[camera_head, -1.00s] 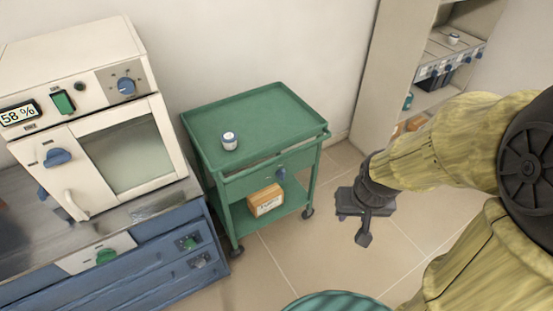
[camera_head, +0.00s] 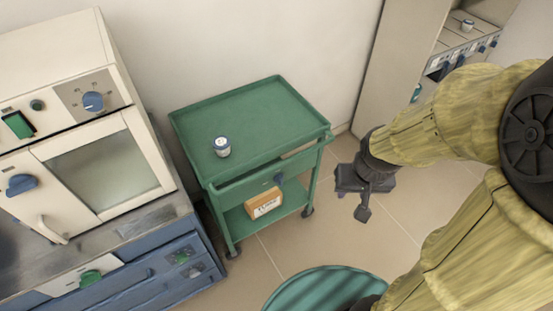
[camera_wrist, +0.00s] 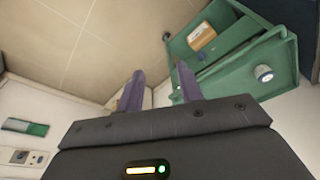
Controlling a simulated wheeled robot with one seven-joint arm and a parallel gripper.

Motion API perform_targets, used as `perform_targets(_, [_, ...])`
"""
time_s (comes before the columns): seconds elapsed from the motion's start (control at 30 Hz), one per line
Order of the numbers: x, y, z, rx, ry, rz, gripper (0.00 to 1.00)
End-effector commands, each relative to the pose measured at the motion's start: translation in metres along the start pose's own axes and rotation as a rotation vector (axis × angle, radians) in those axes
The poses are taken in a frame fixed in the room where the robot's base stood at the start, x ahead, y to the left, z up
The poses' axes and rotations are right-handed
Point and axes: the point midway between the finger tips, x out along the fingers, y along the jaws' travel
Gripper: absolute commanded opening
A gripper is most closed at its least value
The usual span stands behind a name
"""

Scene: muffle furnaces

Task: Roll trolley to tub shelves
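The green trolley (camera_head: 255,112) stands against the wall between the furnace bench and the shelves. A small white jar with a blue band (camera_head: 222,147) stands on its top tray, and an orange-brown box (camera_head: 263,203) sits on its lower shelf. The tub shelves (camera_head: 452,62) are at the upper right, partly hidden by my arm. My gripper (camera_head: 363,205) is to the right of the trolley, apart from it. In the wrist view my gripper (camera_wrist: 158,92) has its two fingers spread with nothing between them, and the trolley (camera_wrist: 235,75) lies beyond, to the right.
A white furnace (camera_head: 90,150) with a glass window stands on a blue bench (camera_head: 160,275) left of the trolley. A teal ribbed round thing (camera_head: 315,290) is at the bottom edge. Tiled floor (camera_head: 310,248) is clear in front of the trolley.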

Motion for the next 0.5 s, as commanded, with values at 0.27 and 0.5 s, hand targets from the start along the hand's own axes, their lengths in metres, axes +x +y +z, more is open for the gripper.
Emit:
perform_targets(0.27, [0.0, 0.0, 0.0, 0.0, 0.0, 0.0, 0.37])
perform_targets(0.5, [0.022, 0.003, -0.005, -0.07, 0.048, 0.012, 0.37])
